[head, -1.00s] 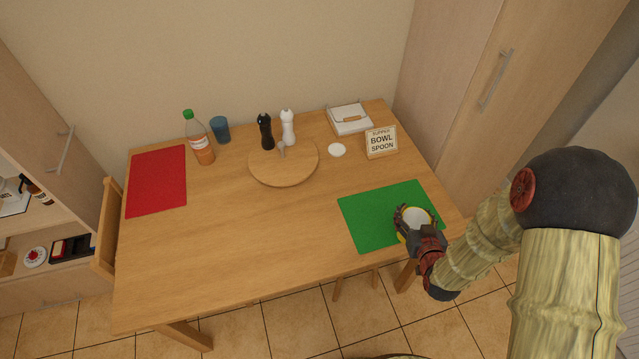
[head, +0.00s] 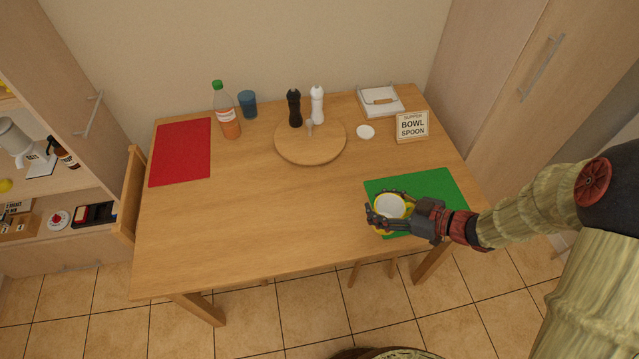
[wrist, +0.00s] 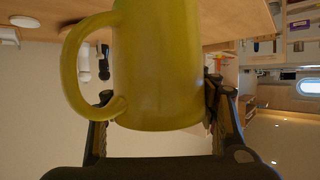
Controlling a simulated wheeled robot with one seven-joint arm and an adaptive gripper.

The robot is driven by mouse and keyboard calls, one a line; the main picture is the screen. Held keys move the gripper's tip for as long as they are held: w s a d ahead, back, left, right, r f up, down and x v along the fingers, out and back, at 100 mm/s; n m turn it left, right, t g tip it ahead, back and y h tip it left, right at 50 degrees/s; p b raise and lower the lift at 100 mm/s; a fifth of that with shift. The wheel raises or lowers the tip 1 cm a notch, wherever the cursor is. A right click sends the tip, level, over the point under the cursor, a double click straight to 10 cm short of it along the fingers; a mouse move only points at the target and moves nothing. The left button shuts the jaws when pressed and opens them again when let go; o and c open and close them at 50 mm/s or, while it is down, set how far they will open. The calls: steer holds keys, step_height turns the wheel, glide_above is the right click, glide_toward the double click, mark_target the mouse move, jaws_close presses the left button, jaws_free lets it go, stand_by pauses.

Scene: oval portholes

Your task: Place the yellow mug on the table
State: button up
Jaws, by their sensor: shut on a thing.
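The yellow mug (head: 379,225) is held in my gripper (head: 377,213), with its pale inside facing up in the head view. It is over the left front part of the green mat (head: 446,187). I cannot tell whether its base touches anything. In the wrist view the yellow mug (wrist: 160,70) fills the middle between the fingers of my gripper (wrist: 158,115), with its handle on the left. The wooden table (head: 250,215) has a wide bare area to the left of the mug.
A round wooden board (head: 300,154) with a black shaker (head: 294,108) and a white shaker (head: 317,105) stands at the back. A sign (head: 411,127), red mat (head: 181,152), bottle (head: 227,115) and blue cup (head: 248,105) also stand around the table. The front middle is clear.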

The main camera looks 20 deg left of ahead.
steer(key=w+a+f+b, duration=0.1)
steer(key=a+f+b, duration=0.1)
steer(key=a+f, duration=0.2)
steer(key=w+a+f+b, duration=0.1)
steer(key=a+f+b, duration=0.2)
steer(key=a+f, duration=0.1)
steer(key=w+a+f+b, duration=0.1)
steer(key=a+f+b, duration=0.1)
steer(key=a+f, duration=0.2)
steer(key=shift+w+f+b, duration=0.3)
steer(key=shift+w+b, duration=0.05)
steer(key=shift+a+r, duration=0.1)
steer(key=o, duration=1.5)
steer(key=shift+o, duration=0.3)
